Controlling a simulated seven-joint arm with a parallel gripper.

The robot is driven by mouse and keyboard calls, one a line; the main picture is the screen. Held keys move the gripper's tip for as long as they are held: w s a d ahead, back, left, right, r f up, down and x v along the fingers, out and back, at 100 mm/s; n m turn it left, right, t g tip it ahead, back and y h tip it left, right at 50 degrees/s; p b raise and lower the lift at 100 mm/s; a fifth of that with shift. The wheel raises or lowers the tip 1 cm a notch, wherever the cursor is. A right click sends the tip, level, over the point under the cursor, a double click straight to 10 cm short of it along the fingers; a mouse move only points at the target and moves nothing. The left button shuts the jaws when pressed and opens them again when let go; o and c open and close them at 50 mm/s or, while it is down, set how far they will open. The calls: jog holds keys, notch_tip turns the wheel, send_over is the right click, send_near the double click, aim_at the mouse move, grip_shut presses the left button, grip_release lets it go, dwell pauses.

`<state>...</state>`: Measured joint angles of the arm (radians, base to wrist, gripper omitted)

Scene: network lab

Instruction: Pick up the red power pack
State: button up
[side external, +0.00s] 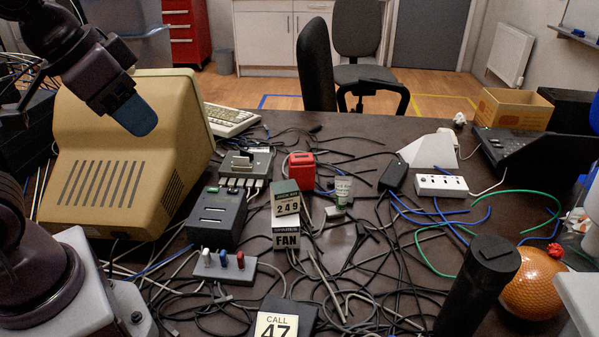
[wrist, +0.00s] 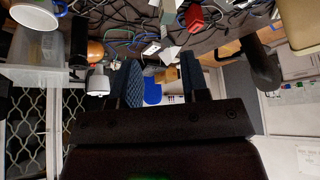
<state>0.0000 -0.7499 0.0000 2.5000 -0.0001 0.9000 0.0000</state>
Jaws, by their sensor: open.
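The red power pack (side external: 301,172) is a small red box standing on the dark desk among cables, near the middle of the side external view. It also shows near the top of the wrist view (wrist: 195,18). My gripper (side external: 137,116) is at the upper left, raised in front of the beige monitor in the picture and well apart from the pack. In the wrist view my gripper (wrist: 162,72) has its two dark blue fingers spread with nothing held between them. The pack's lower part is partly hidden by nearby items in the side external view.
A beige monitor (side external: 120,150) stands at left. Loose cables cover the desk. A black cylinder (side external: 478,285) and orange ball (side external: 533,285) are at right.

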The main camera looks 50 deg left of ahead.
jog(key=o, duration=1.1)
jog(key=shift+c, duration=0.2)
jog(key=m+y, duration=0.8)
jog(key=m, duration=1.7)
send_over(303, 163)
jog(key=s+d, duration=0.4)
jog(key=d, duration=0.2)
notch_tip(303, 163, down, 20)
jog(key=f, duration=0.1)
jog(key=shift+g, duration=0.3)
jog(key=x, duration=0.6)
jog(key=shift+w+a+f, duration=0.1)
jog(key=shift+w+a, duration=0.15)
jog(key=shift+a, duration=0.05)
jog(key=shift+x, duration=3)
